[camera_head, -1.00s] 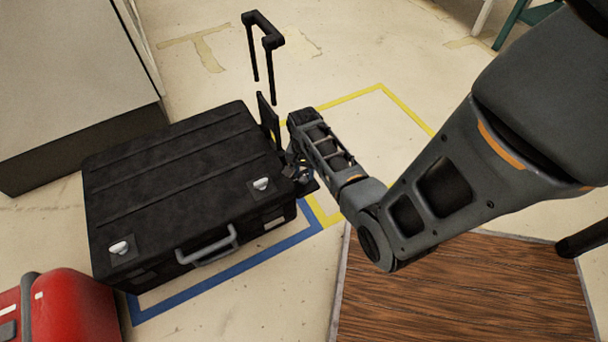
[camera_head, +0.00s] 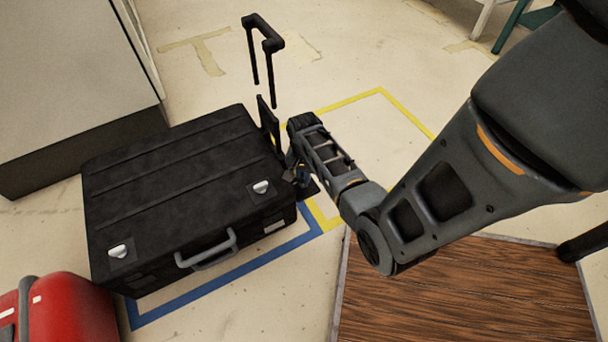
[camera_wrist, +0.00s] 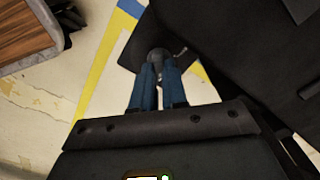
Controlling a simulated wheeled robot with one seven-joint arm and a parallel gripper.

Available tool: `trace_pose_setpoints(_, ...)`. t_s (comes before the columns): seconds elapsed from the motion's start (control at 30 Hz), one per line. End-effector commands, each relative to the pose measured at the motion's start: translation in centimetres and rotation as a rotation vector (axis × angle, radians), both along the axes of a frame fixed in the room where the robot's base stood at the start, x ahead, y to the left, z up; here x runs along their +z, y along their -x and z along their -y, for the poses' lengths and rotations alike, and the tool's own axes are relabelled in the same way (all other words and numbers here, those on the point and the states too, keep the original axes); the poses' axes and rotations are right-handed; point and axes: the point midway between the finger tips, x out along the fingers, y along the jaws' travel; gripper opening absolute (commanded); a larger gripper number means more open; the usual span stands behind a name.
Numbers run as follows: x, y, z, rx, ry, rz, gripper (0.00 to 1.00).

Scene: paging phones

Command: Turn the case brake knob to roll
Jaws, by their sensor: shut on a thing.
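The black case (camera_head: 180,175) lies on the floor at the left of the head view, with two silver latches and a grey handle (camera_head: 207,250) on its front side. My gripper (camera_head: 303,174) is at the case's right side, low down and partly hidden by my arm. In the wrist view, the blue fingers of my gripper (camera_wrist: 158,82) are shut on a dark round knob (camera_wrist: 158,57). The knob sits on a dark plate (camera_wrist: 135,52) beside the case. The knob's markings cannot be read.
A red case (camera_head: 70,308) stands at the lower left. A pull handle (camera_head: 264,40) rises behind the black case. A pale cabinet (camera_head: 70,80) is at the upper left, and a wooden platform (camera_head: 460,295) at the lower right.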

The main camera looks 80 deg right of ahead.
Motion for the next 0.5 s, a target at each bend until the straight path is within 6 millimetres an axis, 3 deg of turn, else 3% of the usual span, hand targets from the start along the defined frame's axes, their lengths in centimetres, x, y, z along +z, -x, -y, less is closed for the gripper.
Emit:
trace_pose_setpoints(0.27,0.14,-0.01,-0.02,0.043,-0.001,-0.001,0.0)
trace_pose_setpoints(0.5,0.37,-0.16,-0.02,0.185,-0.001,0.0,0.0)
